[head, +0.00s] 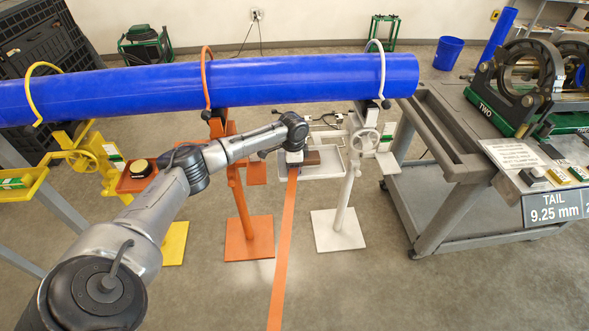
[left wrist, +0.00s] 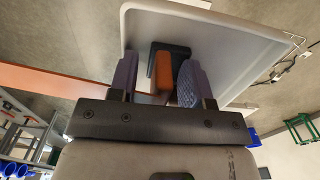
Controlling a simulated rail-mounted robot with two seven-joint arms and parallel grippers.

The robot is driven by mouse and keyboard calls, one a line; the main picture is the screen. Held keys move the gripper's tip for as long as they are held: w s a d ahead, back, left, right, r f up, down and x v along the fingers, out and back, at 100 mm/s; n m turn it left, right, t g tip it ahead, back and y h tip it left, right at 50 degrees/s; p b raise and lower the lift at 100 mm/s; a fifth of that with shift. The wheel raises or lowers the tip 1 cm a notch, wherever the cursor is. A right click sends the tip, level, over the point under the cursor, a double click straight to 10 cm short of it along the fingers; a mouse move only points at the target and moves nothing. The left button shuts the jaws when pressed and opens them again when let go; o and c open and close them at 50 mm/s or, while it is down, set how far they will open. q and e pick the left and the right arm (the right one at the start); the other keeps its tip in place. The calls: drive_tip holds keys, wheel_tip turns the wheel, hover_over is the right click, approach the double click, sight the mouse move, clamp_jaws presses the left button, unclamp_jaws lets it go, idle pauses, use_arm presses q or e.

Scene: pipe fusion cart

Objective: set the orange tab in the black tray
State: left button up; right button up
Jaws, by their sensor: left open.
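My left gripper (head: 295,166) is at the white tray (head: 325,174) on the white stand. In the left wrist view my left gripper (left wrist: 158,85) is open, its two fingers apart over the white tray (left wrist: 245,48). A small orange piece (left wrist: 163,72), possibly the orange tab, shows between the fingers with a dark grey piece (left wrist: 180,53) against it. Contact with the fingers cannot be told. In the head view a brownish block (head: 313,158) lies in the white tray, partly hidden by my gripper. I cannot clearly identify a black tray. My right gripper is out of view.
A long blue pipe (head: 300,80) lies across the stands just beyond my left arm. The grey cart (head: 455,150) with the black clamp machine stands at right. An orange stand (head: 248,238) and yellow tray (head: 22,190) are left. An orange strip (head: 284,240) crosses open floor.

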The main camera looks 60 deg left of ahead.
use_arm(q)
clamp_jaws()
drive_tip(key=shift+r, duration=0.1)
drive_tip(key=shift+r, duration=0.1)
idle(0.3)
